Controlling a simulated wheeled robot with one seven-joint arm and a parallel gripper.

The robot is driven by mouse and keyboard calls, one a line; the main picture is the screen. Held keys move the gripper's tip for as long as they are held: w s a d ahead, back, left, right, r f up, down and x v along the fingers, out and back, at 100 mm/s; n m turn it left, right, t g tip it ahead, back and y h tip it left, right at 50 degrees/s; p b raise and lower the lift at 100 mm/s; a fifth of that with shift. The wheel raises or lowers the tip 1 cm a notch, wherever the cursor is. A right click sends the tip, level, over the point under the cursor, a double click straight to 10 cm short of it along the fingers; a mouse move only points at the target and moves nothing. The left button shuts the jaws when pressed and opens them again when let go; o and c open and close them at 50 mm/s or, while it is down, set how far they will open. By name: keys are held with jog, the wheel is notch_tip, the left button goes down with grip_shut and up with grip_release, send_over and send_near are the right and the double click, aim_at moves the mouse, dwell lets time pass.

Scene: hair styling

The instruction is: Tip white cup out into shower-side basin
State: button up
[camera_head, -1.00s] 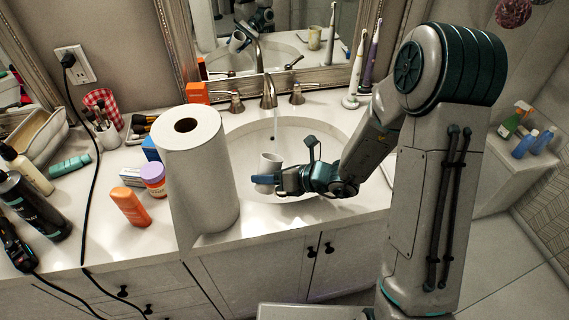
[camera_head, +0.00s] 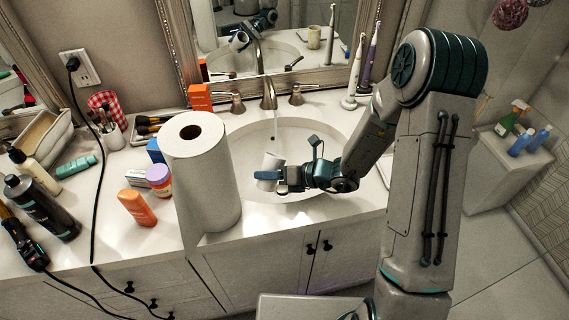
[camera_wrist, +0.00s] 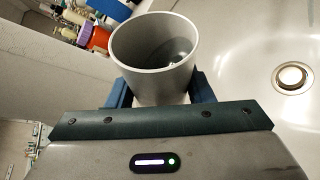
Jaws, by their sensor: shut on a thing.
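My gripper (camera_head: 281,178) is shut on the white cup (camera_head: 272,163) and holds it over the basin (camera_head: 240,140), at its front left part. In the head view the cup leans a little to the right. In the wrist view the cup (camera_wrist: 153,72) sits between my two fingers (camera_wrist: 160,92), with its open mouth facing the camera and something small and pale inside. I cannot tell what that is. The basin's drain (camera_wrist: 292,77) shows to the right of the cup in the wrist view. The faucet (camera_head: 268,92) stands behind the basin.
A tall paper towel roll (camera_head: 205,180) stands close to the left of my gripper. An orange bottle (camera_head: 137,207), a purple-lidded jar (camera_head: 159,181) and small boxes stand farther left. Electric toothbrushes (camera_head: 354,75) stand at the back right. A cable hangs over the counter's left part.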

dwell(0.5)
jog(key=shift+m+p, duration=0.4)
jog(key=shift+p, duration=0.45)
jog(key=shift+f+m+g+y+p, duration=0.2)
jog(key=shift+m+g+y+p, duration=0.1)
jog(key=shift+m+g+p, duration=0.15)
jog(key=shift+r+m+g+p, duration=0.1)
jog(key=shift+m+g+p, duration=0.25)
jog(key=shift+p, duration=0.55)
jog(key=shift+f+m+y, duration=0.2)
jog(key=shift+m+y, duration=0.2)
jog(key=shift+m, duration=0.1)
jog(key=shift+r+p, duration=0.1)
jog(key=shift+p, duration=0.25)
